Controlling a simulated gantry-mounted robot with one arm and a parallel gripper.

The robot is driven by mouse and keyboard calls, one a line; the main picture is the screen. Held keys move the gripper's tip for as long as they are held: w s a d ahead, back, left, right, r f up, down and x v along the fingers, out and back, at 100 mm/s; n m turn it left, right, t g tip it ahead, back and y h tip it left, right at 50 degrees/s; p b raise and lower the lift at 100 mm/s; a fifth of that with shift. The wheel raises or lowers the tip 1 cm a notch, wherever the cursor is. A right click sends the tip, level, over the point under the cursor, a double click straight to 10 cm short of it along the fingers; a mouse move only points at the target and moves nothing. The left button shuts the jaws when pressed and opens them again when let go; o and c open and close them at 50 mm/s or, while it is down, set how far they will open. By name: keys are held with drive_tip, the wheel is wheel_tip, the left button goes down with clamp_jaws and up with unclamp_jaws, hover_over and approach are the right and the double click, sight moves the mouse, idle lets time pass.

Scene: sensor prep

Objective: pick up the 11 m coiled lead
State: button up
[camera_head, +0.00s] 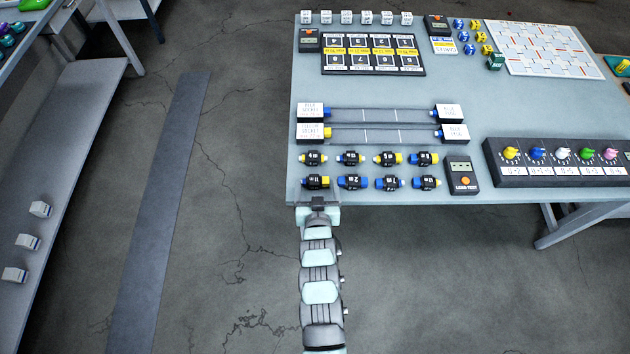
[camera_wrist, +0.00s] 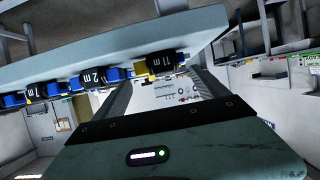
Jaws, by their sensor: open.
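Nothing is held. Whether the fingertips reach beside the lead is hard to tell.
The 2 m lead (camera_head: 353,182) lies close to the right. A second row of leads (camera_head: 350,158) lies behind, then two long channels (camera_head: 380,115). A lead tester (camera_head: 462,176) and a knob panel (camera_head: 560,162) stand right. Left of the table is open floor (camera_head: 240,200).

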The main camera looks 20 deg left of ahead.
sight(316, 180)
drive_tip(key=x, duration=0.3)
drive_tip(key=shift+w+a+f, duration=0.15)
drive_tip(key=shift+w+a, duration=0.15)
drive_tip(key=shift+w+a+f, duration=0.15)
drive_tip(key=shift+w+f, duration=0.2)
drive_tip(key=shift+w, duration=0.1)
drive_tip(key=c, duration=1.2)
